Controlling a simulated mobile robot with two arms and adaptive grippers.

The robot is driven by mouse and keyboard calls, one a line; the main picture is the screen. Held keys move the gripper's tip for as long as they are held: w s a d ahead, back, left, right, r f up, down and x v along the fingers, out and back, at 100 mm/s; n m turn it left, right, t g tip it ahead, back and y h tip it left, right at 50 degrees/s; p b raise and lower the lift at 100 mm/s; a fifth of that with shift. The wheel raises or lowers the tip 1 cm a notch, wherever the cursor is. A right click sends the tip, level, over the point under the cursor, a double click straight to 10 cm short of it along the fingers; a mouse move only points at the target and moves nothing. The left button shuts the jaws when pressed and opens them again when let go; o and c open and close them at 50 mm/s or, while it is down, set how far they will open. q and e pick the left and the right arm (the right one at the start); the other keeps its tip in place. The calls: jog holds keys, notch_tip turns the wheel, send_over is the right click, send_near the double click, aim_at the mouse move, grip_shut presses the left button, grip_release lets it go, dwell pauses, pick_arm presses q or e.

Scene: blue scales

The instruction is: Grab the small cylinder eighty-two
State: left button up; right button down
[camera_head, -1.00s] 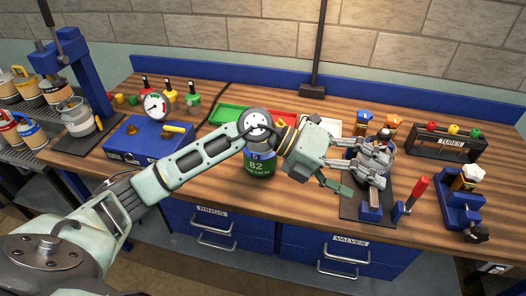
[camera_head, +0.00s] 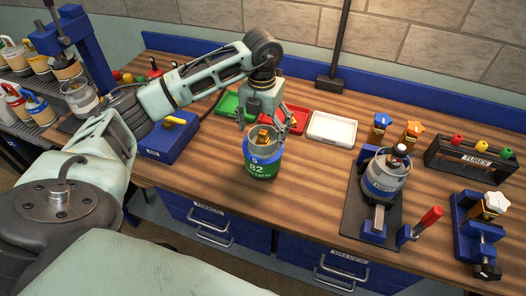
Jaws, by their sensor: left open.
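The small cylinder eighty-two (camera_head: 262,168) stands upright near the front edge of the wooden bench. It is green below with a blue band, the number 82 and a brass valve (camera_head: 263,138) inside its collar. My left gripper (camera_head: 266,128) points down over its top, with its open fingers on either side of the valve and collar. I cannot tell whether the fingers touch it. My right gripper is not in view.
Green, red (camera_head: 295,118) and white (camera_head: 331,129) trays lie behind the cylinder. Another cylinder (camera_head: 385,176) stands in a clamp stand at right. A tube rack (camera_head: 470,160) and a blue vise (camera_head: 474,225) are farther right. A blue box (camera_head: 170,142) is left.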

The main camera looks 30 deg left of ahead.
pick_arm(q)
jog(key=f, duration=0.2)
jog(key=shift+w+a+f+p, duration=0.1)
jog(key=shift+w+f+p, duration=0.2)
jog(key=shift+p, duration=0.1)
jog(key=shift+f, duration=0.4)
jog(key=shift+s, duration=0.1)
jog(key=c, duration=0.8)
jog(key=shift+c, duration=1)
jog(key=shift+r, duration=0.1)
jog(key=c, duration=1.1)
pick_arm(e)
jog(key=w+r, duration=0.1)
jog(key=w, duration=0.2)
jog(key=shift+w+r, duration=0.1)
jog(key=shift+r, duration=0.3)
